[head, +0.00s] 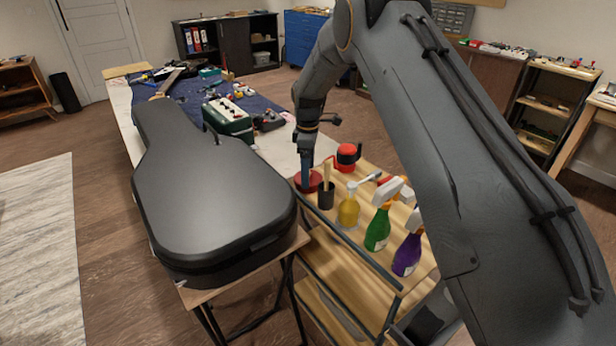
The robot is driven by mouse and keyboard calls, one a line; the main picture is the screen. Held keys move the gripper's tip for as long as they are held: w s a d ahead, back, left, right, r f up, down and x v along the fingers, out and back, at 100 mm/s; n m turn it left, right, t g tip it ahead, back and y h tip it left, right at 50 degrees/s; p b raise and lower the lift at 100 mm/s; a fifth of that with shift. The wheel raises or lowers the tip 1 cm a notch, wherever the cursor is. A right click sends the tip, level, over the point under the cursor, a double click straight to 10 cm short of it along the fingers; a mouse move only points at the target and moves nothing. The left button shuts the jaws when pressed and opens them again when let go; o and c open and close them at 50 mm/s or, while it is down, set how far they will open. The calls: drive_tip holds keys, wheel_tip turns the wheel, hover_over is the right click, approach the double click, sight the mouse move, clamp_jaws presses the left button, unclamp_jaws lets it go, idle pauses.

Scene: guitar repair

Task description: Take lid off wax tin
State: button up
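A round, flat dark-red tin (314,182) stands on the wooden top of a small cart, at its far left corner; I take it to be the wax tin. My gripper (305,186) points straight down at the tin, and its tips overlap the tin in the head view. The tips are small and dark, so I cannot tell whether they are open or shut, or whether they touch the lid. The gripper hides part of the tin. I cannot make out the seam between lid and tin.
A dark cup with a wooden handle (326,195) stands close to the tin's right. A red and black pot (347,157) is behind; yellow, green and purple bottles (378,229) stand nearer. A black guitar case (210,195) lies on the table to the left.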

drive_tip(key=shift+s, duration=0.1)
clamp_jaws()
drive_tip(key=shift+f, duration=0.1)
